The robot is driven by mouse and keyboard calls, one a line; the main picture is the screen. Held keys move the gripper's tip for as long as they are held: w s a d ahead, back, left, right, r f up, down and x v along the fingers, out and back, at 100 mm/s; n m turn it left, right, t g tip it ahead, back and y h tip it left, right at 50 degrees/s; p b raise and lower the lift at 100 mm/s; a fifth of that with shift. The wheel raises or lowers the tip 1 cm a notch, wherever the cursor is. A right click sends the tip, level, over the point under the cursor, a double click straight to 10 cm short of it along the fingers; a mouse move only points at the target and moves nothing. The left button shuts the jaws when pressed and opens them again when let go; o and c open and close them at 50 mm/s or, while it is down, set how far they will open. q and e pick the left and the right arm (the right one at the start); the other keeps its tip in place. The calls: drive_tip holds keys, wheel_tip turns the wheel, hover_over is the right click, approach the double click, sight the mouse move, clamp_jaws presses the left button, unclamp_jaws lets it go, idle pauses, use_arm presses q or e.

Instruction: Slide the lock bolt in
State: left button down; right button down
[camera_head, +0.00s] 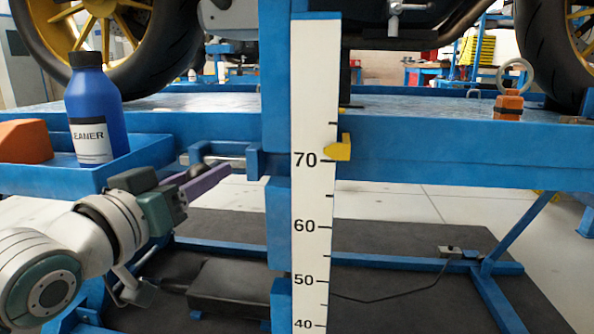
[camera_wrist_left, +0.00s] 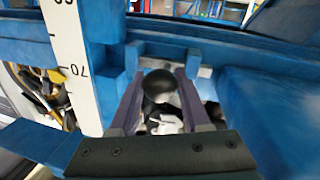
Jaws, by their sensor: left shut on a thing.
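The lock bolt's black ball knob (camera_wrist_left: 159,84) shows between the two purple fingers of my left gripper (camera_wrist_left: 160,76) in the left wrist view. The gripper is shut on the knob. In the head view my left gripper (camera_head: 212,174) reaches in from the left, below the lift table's edge. There the dark knob (camera_head: 197,169) shows in part behind the fingers, beside the grey bolt rod (camera_head: 222,158) in its blue bracket (camera_head: 254,160). The fingers hide part of the bolt. My right gripper is in neither view.
A white height scale (camera_head: 314,200) on a blue post stands right of the bracket, with a yellow pointer (camera_head: 339,149) near 70. A blue side tray (camera_head: 150,150) holds a blue cleaner bottle (camera_head: 92,110) just above my left arm. A motorcycle stands on the lift table (camera_head: 450,150).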

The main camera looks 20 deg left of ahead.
sight(258, 166)
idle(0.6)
use_arm(q)
drive_tip(key=shift+d+r+p, duration=0.15)
drive_tip(key=shift+d+p, duration=0.15)
drive_tip(key=shift+p, duration=0.1)
drive_tip(key=d+p, duration=0.1)
drive_tip(key=d, duration=0.1)
drive_tip(key=w+d, duration=0.1)
drive_tip(key=d, duration=0.1)
drive_tip(key=shift+p, duration=0.4)
drive_tip(key=shift+w+d, duration=0.1)
drive_tip(key=shift+d, duration=0.1)
drive_tip(key=c, duration=0.8)
unclamp_jaws()
drive_tip(key=shift+d, duration=0.1)
drive_tip(key=o, duration=0.4)
drive_tip(key=shift+d, duration=0.15)
